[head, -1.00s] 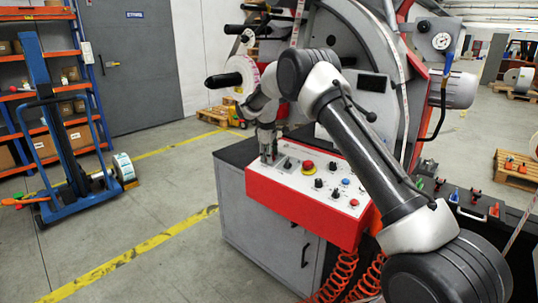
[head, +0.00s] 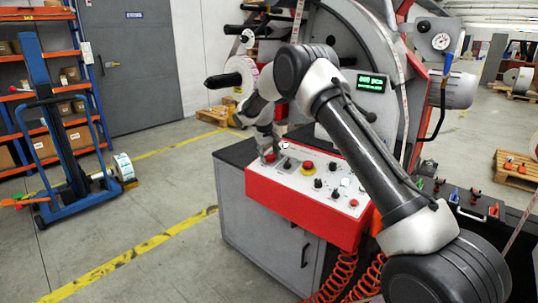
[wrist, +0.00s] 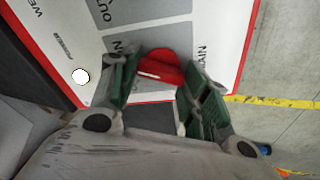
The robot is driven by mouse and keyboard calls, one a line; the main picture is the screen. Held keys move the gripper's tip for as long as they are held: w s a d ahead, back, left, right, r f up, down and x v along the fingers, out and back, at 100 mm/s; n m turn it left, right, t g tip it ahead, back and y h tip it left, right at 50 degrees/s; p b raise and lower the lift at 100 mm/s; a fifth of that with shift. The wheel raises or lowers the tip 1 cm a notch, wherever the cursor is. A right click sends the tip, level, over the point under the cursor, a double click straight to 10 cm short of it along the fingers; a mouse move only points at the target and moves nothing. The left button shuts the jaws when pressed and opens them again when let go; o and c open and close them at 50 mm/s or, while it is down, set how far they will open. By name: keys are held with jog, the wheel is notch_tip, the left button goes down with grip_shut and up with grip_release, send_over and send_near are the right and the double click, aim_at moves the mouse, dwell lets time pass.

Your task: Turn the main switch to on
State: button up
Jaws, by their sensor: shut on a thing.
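The main switch (wrist: 160,64) is a red knob on a grey plate at the left end of the control panel (head: 258,187). In the head view the red knob (head: 270,157) shows just below my fingers. My gripper (wrist: 154,72) has its two green-padded fingers on either side of the knob and is shut on it; it also shows in the head view (head: 268,150). The fingers hide part of the plate's lettering. A display (head: 372,82) behind my arm is lit with green text. A white lamp (wrist: 80,76) on the panel looks bright.
A red emergency button (head: 307,167) on yellow and several knobs and buttons sit to the right of the switch. The rewinder's large grey disc (head: 335,35) stands behind. A blue lift trolley (head: 65,150) is at the left, with open floor between.

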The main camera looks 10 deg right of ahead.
jog(key=shift+m, duration=0.5)
jog(key=o, duration=1)
jog(key=v, duration=1.2)
